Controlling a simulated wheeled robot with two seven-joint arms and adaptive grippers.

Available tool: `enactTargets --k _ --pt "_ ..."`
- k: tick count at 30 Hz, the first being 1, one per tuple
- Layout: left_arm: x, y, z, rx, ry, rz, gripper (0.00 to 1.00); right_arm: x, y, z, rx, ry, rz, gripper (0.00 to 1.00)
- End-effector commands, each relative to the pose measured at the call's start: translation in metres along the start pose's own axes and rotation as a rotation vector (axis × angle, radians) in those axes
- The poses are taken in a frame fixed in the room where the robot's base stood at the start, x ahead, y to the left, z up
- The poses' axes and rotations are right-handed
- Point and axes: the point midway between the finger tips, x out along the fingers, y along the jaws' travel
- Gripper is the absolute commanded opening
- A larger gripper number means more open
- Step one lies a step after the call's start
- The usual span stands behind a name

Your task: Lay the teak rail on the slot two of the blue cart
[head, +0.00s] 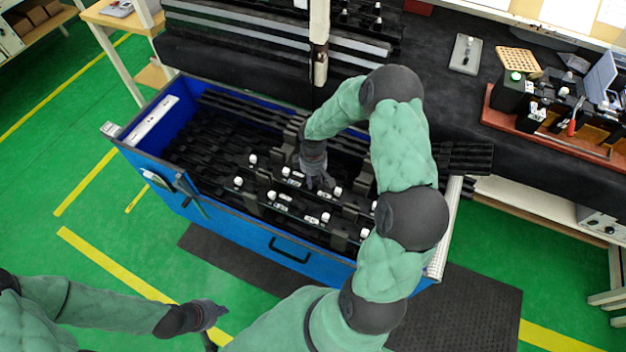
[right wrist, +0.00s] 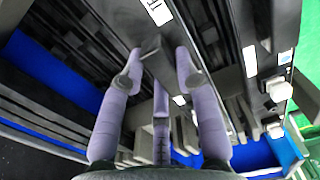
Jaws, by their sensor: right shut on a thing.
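The blue cart (head: 232,232) stands in the middle of the head view, full of long black rails and dark blocks. No teak-coloured rail stands out, and I cannot tell which slot is slot two. My right gripper (head: 318,183) is down inside the cart. In the right wrist view its purple fingers (right wrist: 160,80) close around a dark rail (right wrist: 172,65) with white labels. This rail lies among the other dark rails; whether it touches the slots below is hidden. My left gripper (head: 212,314) hangs at the lower left, away from the cart; its finger opening is unclear.
Several white-capped pegs (head: 366,233) stand around the rails. A dark bench (head: 455,105) runs behind the cart, with a red tray of parts (head: 490,115) at right. A bench post (head: 319,65) rises behind my right arm. The green floor at left is open.

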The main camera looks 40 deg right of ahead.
Motion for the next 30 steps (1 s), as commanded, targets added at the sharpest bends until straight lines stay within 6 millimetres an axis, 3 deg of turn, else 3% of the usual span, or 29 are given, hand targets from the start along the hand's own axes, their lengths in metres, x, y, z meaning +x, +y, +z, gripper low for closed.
enactTargets --k 11,12,14,15,26,30 --pt "0.003 -0.001 0.000 0.000 0.000 0.000 0.00 0.005 0.001 -0.001 0.001 0.002 0.003 0.00" --pt "0.004 -0.001 0.000 0.000 0.000 0.000 0.00 0.006 0.001 -0.001 0.001 0.002 0.002 0.35" --pt "0.003 -0.001 0.000 0.000 0.000 0.000 0.00 0.005 0.001 -0.001 0.001 0.002 0.002 0.52" --pt "0.003 -0.001 0.000 0.000 0.000 0.000 0.00 0.005 0.001 -0.001 0.001 0.002 0.002 0.56" --pt "0.001 0.000 0.000 0.000 0.000 0.000 0.00 0.003 0.001 -0.001 0.001 0.002 0.002 0.56" --pt "-0.004 0.002 0.000 0.000 0.000 0.000 0.00 -0.012 0.001 -0.001 0.001 0.003 0.004 0.56"
